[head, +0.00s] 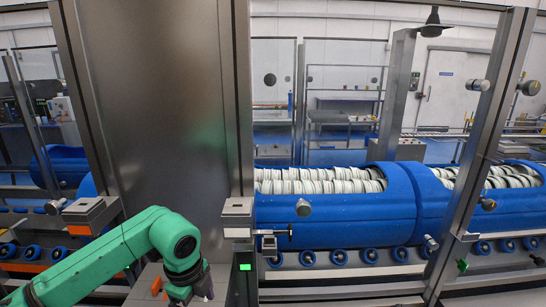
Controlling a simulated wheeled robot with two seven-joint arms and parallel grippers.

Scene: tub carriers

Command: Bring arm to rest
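My green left arm (95,262) comes in from the lower left and bends down at its dark wrist. My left gripper (200,291) is at the bottom edge, left of the middle, pointing down. Its fingers are mostly cut off or too small to tell whether they are open or shut. I see nothing clearly held in it. My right arm and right gripper are not in view.
Blue tubs (335,220) with stacked white discs (320,182) lie on a rail with blue rollers (370,255). A steel panel (160,100) and a slanted post (480,150) stand close in front. A white door (445,92) is at the back.

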